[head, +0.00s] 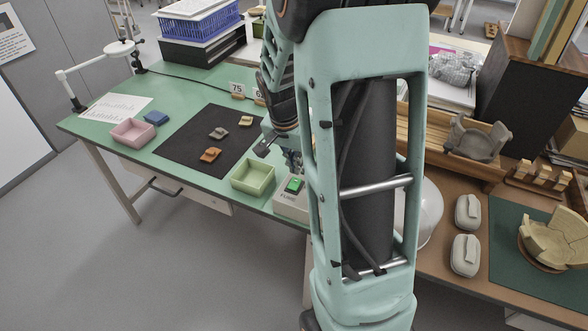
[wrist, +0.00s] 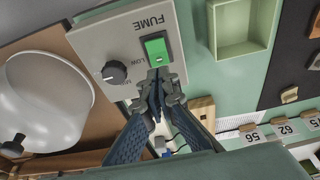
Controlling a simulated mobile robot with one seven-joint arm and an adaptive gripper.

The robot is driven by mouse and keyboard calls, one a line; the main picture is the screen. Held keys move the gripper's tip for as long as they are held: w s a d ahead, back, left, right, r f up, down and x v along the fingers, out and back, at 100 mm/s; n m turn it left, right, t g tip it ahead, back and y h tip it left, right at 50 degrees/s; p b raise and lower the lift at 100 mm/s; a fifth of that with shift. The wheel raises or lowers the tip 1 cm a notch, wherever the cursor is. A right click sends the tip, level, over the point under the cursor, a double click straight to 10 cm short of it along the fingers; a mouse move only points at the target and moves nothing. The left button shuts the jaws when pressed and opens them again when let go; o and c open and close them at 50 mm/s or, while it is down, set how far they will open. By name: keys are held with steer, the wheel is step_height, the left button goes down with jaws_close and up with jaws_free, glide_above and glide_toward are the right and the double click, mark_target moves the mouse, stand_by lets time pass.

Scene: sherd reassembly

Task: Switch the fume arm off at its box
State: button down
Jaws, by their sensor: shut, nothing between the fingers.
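The fume box (head: 291,203) is a light grey box at the front edge of the green table, partly hidden by my arm in the head view. In the wrist view the box (wrist: 100,40) shows the word FUME, a black knob (wrist: 116,72) and a green rocker switch (wrist: 156,48). The switch also shows bright green in the head view (head: 294,185). My gripper (wrist: 158,82) is shut and empty. Its fingertips appear just below the switch in the wrist view, overlapping its lower edge; whether they touch it I cannot tell.
A pale green tray (head: 253,177) stands left of the box. A black mat (head: 190,125) with several sherds lies farther left. A white rounded dome (wrist: 45,100) stands on the other side of the box. Number tags (wrist: 280,127) stand along the table.

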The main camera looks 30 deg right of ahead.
steer(key=s+a+r, duration=0.3)
steer(key=a+r, duration=0.1)
steer(key=r, duration=0.4)
steer(key=shift+s+r, duration=0.15)
steer(key=shift+r, duration=0.25)
